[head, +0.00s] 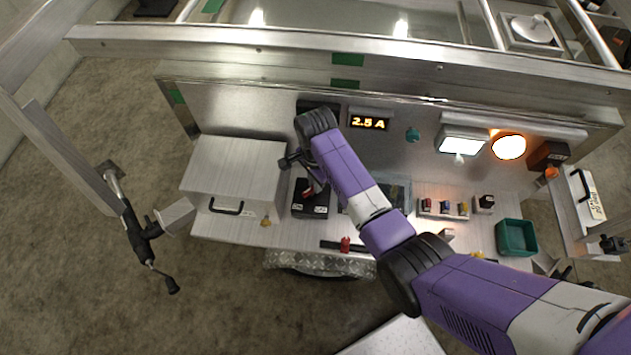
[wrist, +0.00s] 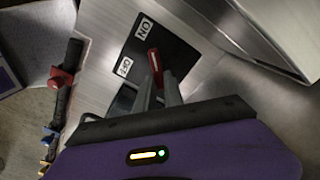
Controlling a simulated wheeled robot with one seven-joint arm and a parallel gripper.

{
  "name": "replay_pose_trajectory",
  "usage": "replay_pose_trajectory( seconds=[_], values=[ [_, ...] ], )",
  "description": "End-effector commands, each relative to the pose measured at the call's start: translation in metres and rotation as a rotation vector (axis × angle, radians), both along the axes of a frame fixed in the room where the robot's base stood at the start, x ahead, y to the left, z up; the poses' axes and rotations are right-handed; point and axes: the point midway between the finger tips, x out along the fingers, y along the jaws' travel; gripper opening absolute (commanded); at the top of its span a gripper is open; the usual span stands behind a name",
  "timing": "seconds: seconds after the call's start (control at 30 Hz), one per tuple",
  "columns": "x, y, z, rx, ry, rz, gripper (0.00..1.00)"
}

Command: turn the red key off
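The red key (wrist: 155,62) stands on a black switch plate (wrist: 177,45) with white ON and OFF labels in the wrist view. The key's lower end is partly hidden between the fingers. In the head view the black switch box (head: 310,207) sits on the metal worktop, right of a silver case.
A silver case (head: 235,175) stands left of the switch box. A black strip with a red clamp (head: 346,243) lies in front. A lit display (head: 368,122) reads 2.5 A on the back panel. A green bin (head: 516,237) stands to the right.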

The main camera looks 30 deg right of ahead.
Motion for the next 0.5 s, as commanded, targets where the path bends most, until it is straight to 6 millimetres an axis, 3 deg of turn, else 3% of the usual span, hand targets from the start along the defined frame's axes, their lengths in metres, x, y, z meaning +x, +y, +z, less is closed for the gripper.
replay_pose_trajectory(
  seconds=[0.5],
  values=[
    [0.0007,0.0003,0.0008,0.000,0.002,0.059,0.00]
  ],
)
